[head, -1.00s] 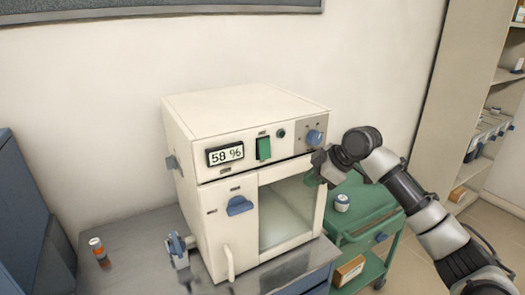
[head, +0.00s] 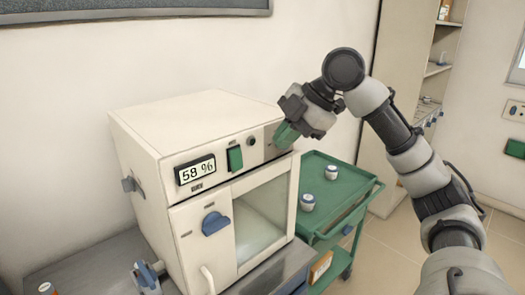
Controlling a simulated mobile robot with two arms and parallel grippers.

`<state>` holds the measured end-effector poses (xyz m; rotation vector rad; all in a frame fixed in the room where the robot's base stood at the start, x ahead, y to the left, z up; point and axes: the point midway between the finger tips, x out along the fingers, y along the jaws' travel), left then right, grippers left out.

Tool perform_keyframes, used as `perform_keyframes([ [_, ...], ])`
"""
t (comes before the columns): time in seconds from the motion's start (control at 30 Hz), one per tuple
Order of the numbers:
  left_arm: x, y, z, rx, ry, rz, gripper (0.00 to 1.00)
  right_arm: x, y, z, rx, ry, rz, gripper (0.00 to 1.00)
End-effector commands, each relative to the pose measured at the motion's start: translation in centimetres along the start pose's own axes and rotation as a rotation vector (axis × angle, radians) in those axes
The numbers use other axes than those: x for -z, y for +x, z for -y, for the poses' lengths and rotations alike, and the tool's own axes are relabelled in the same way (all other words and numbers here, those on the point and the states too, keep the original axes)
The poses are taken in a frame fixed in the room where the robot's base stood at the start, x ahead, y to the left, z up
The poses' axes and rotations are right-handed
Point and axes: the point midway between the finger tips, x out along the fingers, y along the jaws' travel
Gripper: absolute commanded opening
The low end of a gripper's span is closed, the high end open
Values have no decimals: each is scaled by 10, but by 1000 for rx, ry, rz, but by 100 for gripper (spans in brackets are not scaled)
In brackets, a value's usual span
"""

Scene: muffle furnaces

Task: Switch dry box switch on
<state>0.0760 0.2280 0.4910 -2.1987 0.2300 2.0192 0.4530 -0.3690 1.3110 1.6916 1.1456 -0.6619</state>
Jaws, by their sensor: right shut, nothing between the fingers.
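The dry box (head: 150,130) is a cream cabinet with a display reading 58 %. Its green rocker switch (head: 235,159) sits on the front panel, right of the display (head: 196,170). I cannot tell from its face which way it is pressed. My right gripper (head: 283,138) is shut and empty, its green fingertips in front of the panel's right end. It is to the right of the switch and apart from it. My left gripper is out of view.
A blue door latch (head: 215,223) and white handle (head: 208,279) are on the box front. A green cart (head: 335,170) with two small jars (head: 307,202) stands at the right. A blue-and-grey item (head: 147,277) is on the bench. Floor at the right is clear.

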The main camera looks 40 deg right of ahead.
Motion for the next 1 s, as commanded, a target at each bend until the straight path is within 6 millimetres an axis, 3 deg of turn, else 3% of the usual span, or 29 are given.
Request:
perform_keyframes([
  [0.47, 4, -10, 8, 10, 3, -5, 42, 1, 94, 1, 5, -1, -2, 0],
  [0.7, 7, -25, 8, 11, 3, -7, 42, 0, 109, -28, 0, 2, -2, 0],
  [1.0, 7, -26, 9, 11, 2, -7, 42, -2, 115, -33, 0, -1, 0, 0],
])
